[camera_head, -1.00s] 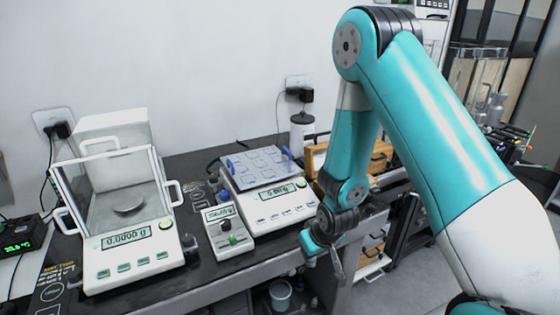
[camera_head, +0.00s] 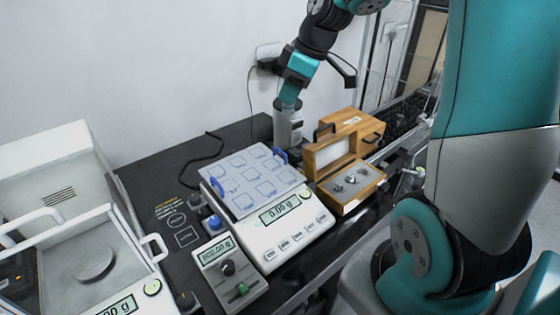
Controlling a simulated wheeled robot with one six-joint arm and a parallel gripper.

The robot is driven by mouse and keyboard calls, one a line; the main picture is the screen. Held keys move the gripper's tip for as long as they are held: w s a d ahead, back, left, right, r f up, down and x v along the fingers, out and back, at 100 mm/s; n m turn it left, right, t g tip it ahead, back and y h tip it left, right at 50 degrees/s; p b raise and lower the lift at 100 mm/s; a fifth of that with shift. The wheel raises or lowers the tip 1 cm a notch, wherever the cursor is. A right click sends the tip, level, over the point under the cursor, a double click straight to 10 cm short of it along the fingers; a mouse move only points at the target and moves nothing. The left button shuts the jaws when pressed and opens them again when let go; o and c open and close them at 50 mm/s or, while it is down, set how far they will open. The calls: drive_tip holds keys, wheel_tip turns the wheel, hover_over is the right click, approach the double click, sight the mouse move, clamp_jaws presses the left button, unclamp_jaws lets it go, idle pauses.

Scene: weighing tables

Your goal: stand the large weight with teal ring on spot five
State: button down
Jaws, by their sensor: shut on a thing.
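I cannot pick out a large weight with a teal ring. A pale tray (camera_head: 243,206) with blue end handles and several marked squares lies on the white balance (camera_head: 284,243). Its squares look empty, and its numbers cannot be read. The balance display shows 0.00 g.
An open wooden case (camera_head: 328,152) with several small metal weights is right of the balance. A small display unit (camera_head: 229,274) stands in front, left of the balance. A glass-sided balance (camera_head: 152,246) is at the left.

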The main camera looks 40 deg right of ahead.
wheel_tip(320, 180, down, 19)
drive_tip(key=shift+a+p, duration=0.15)
drive_tip(key=shift+p, duration=0.75)
drive_tip(key=shift+f, duration=0.2)
drive_tip(key=c, duration=0.9)
unclamp_jaws()
drive_tip(key=shift+r, duration=0.2)
drive_tip(key=b+v, duration=0.2)
drive_tip(key=v, duration=0.9)
drive_tip(key=s+a+r+g+y, duration=0.1)
drive_tip(key=s+a+r, duration=0.25)
drive_tip(key=a, duration=0.55)
drive_tip(key=s+a+r+g, duration=0.1)
drive_tip(key=s+a+r, duration=0.25)
drive_tip(key=a, duration=0.45)
drive_tip(key=shift+m+g, duration=0.5)
drive_tip(key=shift+g, duration=0.3)
drive_tip(key=s+a+r, duration=0.1)
drive_tip(key=s+a, duration=0.1)
drive_tip(key=s, duration=0.2)
drive_tip(key=s+a+r, duration=0.1)
drive_tip(key=s+a, duration=0.2)
drive_tip(key=s, duration=0.1)
drive_tip(key=s+a+r, duration=0.1)
drive_tip(key=s+a, duration=0.2)
drive_tip(key=shift+s+a, duration=0.15)
drive_tip(key=shift+s, duration=0.25)
